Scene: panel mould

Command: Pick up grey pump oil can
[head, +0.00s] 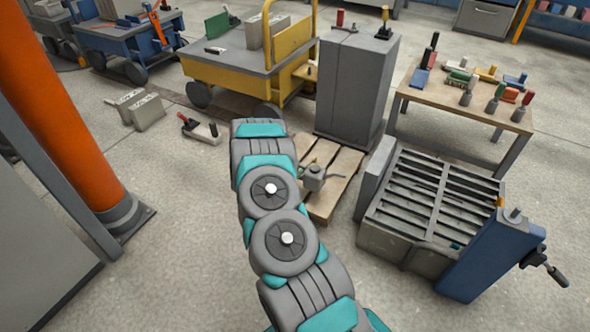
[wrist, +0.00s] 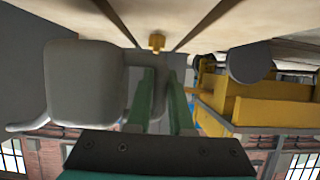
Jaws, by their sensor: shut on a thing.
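The grey pump oil can (head: 314,179) shows in the head view at the wooden pallet, just right of my arm, with a thin spout pointing right. In the wrist view the can's rounded grey body (wrist: 85,85) fills the left, its spout at the lower left. My gripper (wrist: 161,85) has two green fingers shut on a grey part of the can beside its body. The head view hides my gripper behind my arm. I cannot tell whether the can touches the pallet.
The wooden pallet (head: 332,185) lies under a tall grey block (head: 355,85). A slatted grey machine with a blue end (head: 490,255) stands to the right. A yellow cart (head: 235,75) is behind, a tool table (head: 450,95) at back right, an orange post (head: 60,110) at left.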

